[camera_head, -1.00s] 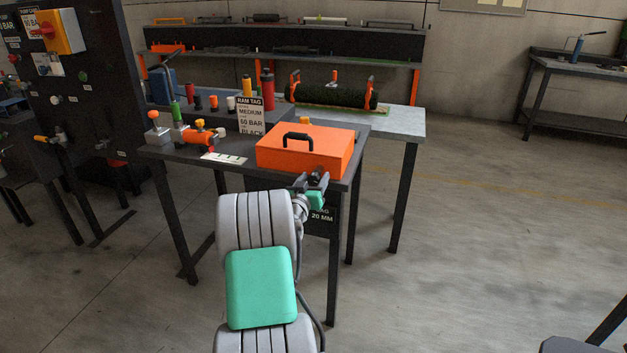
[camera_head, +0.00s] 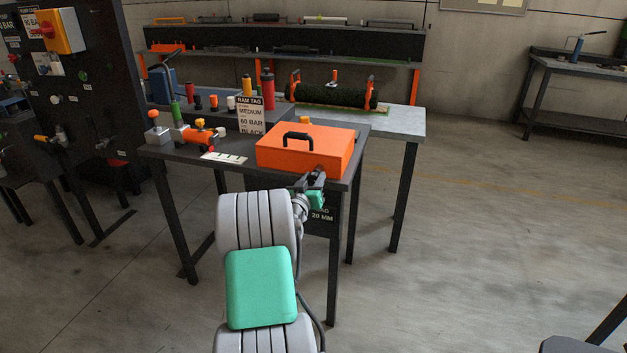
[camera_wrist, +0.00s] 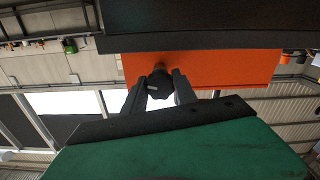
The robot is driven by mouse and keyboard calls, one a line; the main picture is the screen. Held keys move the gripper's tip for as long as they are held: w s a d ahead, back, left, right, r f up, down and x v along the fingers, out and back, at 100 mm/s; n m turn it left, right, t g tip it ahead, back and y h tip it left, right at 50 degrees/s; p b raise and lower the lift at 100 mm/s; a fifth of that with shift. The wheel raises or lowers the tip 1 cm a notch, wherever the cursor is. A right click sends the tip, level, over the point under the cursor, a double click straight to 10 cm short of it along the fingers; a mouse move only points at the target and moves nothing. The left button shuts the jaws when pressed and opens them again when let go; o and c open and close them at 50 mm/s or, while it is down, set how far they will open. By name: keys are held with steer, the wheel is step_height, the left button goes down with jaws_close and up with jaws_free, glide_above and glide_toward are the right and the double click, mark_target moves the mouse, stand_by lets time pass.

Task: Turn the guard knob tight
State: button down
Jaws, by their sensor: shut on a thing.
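The guard is an orange box-shaped cover (camera_head: 300,150) with a black handle on top, at the front right of the dark bench. It fills the upper middle of the wrist view as an orange face (camera_wrist: 215,68). A black knob (camera_wrist: 160,80) sits on that face. My gripper (camera_wrist: 159,88) has its two dark fingers on either side of the knob, shut on it. In the head view my gripper (camera_head: 312,178) is at the guard's front right edge, and the knob is hidden behind it.
The dark bench (camera_head: 195,155) also carries an orange and grey cylinder assembly (camera_head: 195,135) at left. A sign reading RAM TAG (camera_head: 250,115) stands behind the guard. A pale table (camera_head: 400,122) with a dark green roll (camera_head: 335,96) is behind.

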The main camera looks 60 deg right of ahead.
steer(key=n, duration=0.5)
steer(key=shift+b, duration=0.4)
steer(key=n, duration=0.5)
steer(key=shift+r+p, duration=0.1)
steer(key=shift+p, duration=0.3)
steer(key=n+p, duration=0.2)
steer(key=n, duration=0.3)
steer(key=shift+r+n, duration=0.1)
steer(key=shift+n, duration=0.3)
steer(key=n+p, duration=0.2)
steer(key=n, duration=0.3)
steer(key=c, duration=1)
jaws_free()
steer(key=shift+f, duration=0.2)
steer(key=shift+o, duration=0.2)
